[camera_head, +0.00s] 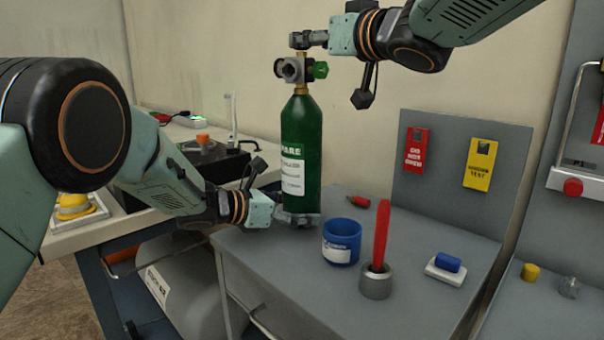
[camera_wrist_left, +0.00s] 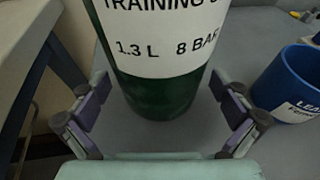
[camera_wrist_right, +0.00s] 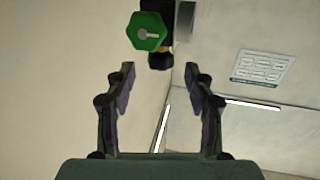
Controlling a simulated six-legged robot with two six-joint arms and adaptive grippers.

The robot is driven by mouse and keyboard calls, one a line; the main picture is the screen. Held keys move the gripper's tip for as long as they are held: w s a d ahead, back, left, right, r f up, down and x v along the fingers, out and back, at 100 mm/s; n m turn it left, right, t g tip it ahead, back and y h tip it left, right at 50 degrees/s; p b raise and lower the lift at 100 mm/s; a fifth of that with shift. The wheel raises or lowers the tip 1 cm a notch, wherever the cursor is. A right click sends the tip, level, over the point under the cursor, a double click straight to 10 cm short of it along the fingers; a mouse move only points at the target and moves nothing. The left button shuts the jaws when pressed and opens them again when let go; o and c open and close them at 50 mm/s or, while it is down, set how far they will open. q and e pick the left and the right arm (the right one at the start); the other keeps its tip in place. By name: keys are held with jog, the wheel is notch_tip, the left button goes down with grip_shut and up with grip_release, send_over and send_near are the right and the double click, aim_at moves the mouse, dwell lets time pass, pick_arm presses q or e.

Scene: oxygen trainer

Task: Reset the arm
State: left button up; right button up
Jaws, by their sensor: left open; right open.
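A green oxygen cylinder (camera_head: 301,140) with a white label stands upright on the grey bench. Its valve head with a green knob (camera_head: 319,70) is on top. My left gripper (camera_head: 297,216) is low at the cylinder's base, jaws open, with one finger on each side of it in the left wrist view (camera_wrist_left: 160,98). I cannot tell whether the fingers touch it. My right gripper (camera_head: 304,40) is at the valve's height, just above it. In the right wrist view its open jaws (camera_wrist_right: 160,72) are empty, and the green knob (camera_wrist_right: 147,32) shows beyond the fingertips.
A blue cup (camera_head: 341,243), a grey holder (camera_head: 376,284) with a red stick (camera_head: 381,232), and a blue block on a white pad (camera_head: 446,270) stand right of the cylinder. An upright panel with red (camera_head: 416,150) and yellow tags (camera_head: 480,164) is behind. Bare bench lies in front.

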pick_arm(q)
jog(key=shift+a, duration=0.1)
pick_arm(e)
jog(key=shift+x, duration=1.05)
jog(key=shift+a, duration=0.1)
